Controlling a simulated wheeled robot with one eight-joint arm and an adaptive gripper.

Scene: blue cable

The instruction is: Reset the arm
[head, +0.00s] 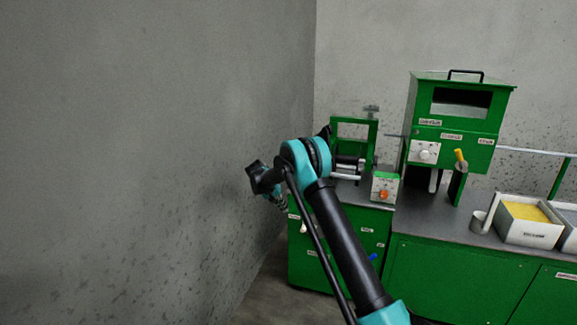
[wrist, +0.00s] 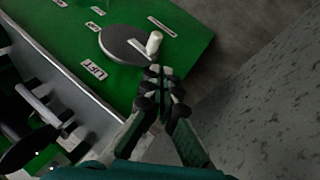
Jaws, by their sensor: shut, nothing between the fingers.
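My arm reaches up from the lower middle of the head view. Its teal and black joint (head: 307,158) is bent, and the wrist end points down and left of the green cabinet. The gripper is mostly hidden behind my own links there. In the wrist view my gripper (wrist: 160,76) is shut and empty, its black fingertips together. The tips appear close to a white handle (wrist: 153,43) on a dark round disc (wrist: 124,45) on the green cabinet front; I cannot tell whether they touch.
A green cabinet (head: 340,255) with a small roller machine (head: 352,150) stands beyond my arm. A larger green machine (head: 458,125) and a tray with yellow contents (head: 528,222) stand to the right. The grey wall (head: 150,150) is at left; bare floor shows between.

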